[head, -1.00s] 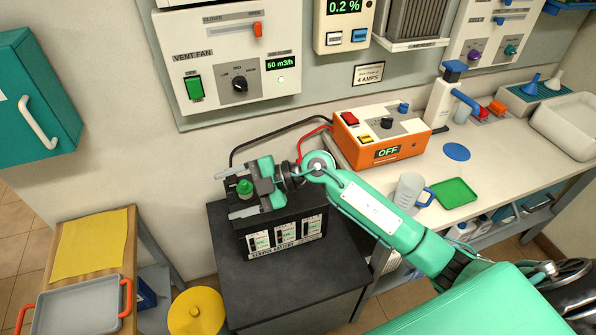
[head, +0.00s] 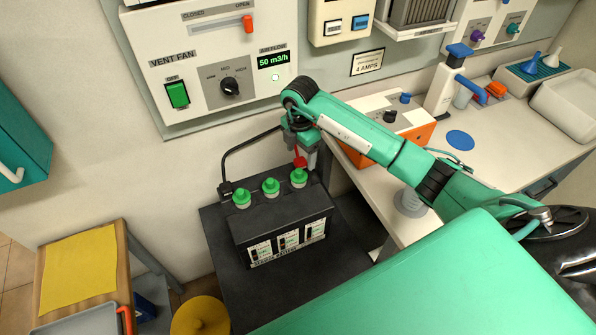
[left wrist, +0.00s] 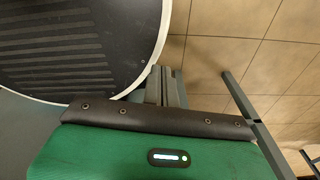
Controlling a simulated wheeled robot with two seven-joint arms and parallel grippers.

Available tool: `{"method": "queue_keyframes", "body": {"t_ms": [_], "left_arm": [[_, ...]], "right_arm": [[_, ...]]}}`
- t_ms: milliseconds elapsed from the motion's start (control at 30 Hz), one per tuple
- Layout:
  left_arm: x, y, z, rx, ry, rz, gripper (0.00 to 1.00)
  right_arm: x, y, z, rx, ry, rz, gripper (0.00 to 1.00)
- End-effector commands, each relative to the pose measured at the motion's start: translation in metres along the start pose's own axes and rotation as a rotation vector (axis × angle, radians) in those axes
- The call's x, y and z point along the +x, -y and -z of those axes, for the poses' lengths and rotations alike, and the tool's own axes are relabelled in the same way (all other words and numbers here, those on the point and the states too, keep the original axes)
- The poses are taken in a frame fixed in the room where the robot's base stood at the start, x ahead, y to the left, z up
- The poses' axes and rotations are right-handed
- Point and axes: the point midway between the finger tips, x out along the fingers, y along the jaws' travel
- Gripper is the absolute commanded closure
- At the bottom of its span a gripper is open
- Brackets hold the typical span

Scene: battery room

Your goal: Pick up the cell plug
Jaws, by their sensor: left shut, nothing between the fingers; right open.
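Three cell plugs with green caps sit in a row on top of the black service battery (head: 285,221): left plug (head: 241,198), middle plug (head: 271,187), right plug (head: 299,178). My right gripper (head: 304,160) is open and points down at the right back of the battery, just behind and above the right plug. It holds no plug. A red clamp (head: 300,163) shows by its fingers; I cannot tell whether they touch. My left gripper (left wrist: 165,86) is shut and empty in the left wrist view, away from the battery; it is outside the head view.
A black clamp (head: 226,188) with a cable sits at the battery's left back. The orange charger (head: 420,137) on the bench is partly hidden by my right arm. A yellow round lid (head: 200,316) and a side table with a yellow cloth (head: 80,270) are at left.

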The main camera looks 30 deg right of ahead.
Motion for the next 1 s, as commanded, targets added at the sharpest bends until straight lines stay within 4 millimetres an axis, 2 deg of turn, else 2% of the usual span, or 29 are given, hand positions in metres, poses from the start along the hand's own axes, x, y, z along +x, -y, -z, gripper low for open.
{"method": "queue_keyframes", "body": {"t_ms": [67, 167, 267, 367, 433, 533, 733, 1000], "left_arm": [[-0.007, -0.002, -0.013, 0.000, 0.018, -0.002, 1.00], [-0.010, -0.003, -0.018, 0.000, 0.024, -0.003, 1.00], [-0.010, -0.002, -0.010, 0.000, 0.015, -0.002, 1.00], [-0.013, 0.001, 0.006, 0.000, -0.005, 0.001, 1.00], [-0.019, 0.003, 0.018, 0.000, -0.020, 0.003, 1.00], [-0.028, 0.004, 0.024, 0.000, -0.029, 0.003, 1.00], [-0.035, 0.002, 0.015, 0.001, -0.016, 0.002, 1.00], [-0.035, 0.001, 0.005, 0.001, -0.003, 0.000, 1.00]], "right_arm": [[0.013, 0.001, 0.001, -0.001, -0.001, 0.004, 0.26], [0.028, 0.000, 0.001, -0.001, -0.003, 0.002, 0.26], [0.035, 0.000, 0.001, -0.003, -0.002, 0.000, 0.26], [0.040, -0.001, 0.001, -0.003, -0.002, 0.000, 0.26], [0.046, -0.002, 0.000, -0.001, -0.003, 0.002, 0.26], [0.058, -0.004, 0.000, -0.002, -0.004, 0.002, 0.26], [0.084, -0.006, -0.001, -0.002, -0.004, 0.000, 0.26], [0.090, -0.006, -0.002, -0.003, -0.002, -0.002, 0.26]]}}
